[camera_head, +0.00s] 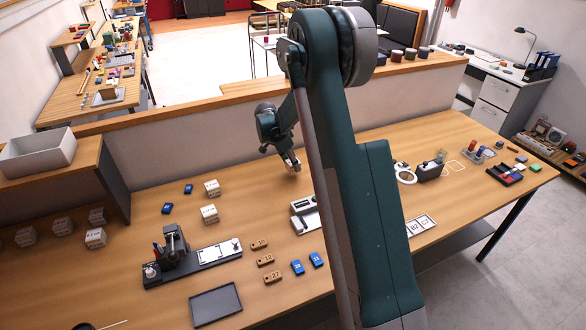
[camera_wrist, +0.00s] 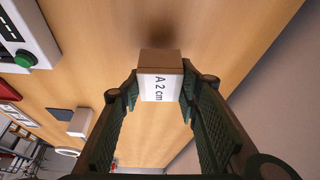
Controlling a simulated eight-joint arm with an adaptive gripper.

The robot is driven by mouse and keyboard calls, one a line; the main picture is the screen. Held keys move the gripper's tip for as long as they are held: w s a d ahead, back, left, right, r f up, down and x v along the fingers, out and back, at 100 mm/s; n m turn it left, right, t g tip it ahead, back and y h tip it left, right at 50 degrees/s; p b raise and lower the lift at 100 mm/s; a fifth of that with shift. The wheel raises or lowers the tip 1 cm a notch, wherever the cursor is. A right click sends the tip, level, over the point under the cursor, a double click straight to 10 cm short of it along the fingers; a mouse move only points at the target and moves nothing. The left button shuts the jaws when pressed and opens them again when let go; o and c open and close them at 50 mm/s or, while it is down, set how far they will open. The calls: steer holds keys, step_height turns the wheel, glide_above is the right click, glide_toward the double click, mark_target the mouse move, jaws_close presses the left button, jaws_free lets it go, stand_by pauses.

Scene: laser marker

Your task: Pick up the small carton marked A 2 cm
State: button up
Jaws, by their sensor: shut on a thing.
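The small carton marked A 2 cm (camera_wrist: 160,86) is in the wrist view, a brown box with a white label, its text turned sideways. My gripper (camera_wrist: 158,90) has its two dark green fingertips against the carton's left and right sides, shut on it. In the head view my gripper (camera_head: 292,166) is over the far middle of the table. The carton is small and hard to make out there. A soft shadow lies on the wood by the carton. I cannot tell how high the carton is above the table.
A device with a green button (camera_wrist: 25,58) is left in the wrist view. In the head view, white cartons (camera_head: 212,188) stand left of my gripper. A clamp fixture (camera_head: 175,248), brown tags (camera_head: 265,260), blue tags (camera_head: 297,267) and a dark tray (camera_head: 216,303) lie nearer.

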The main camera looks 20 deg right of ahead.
steer(key=shift+r, duration=3)
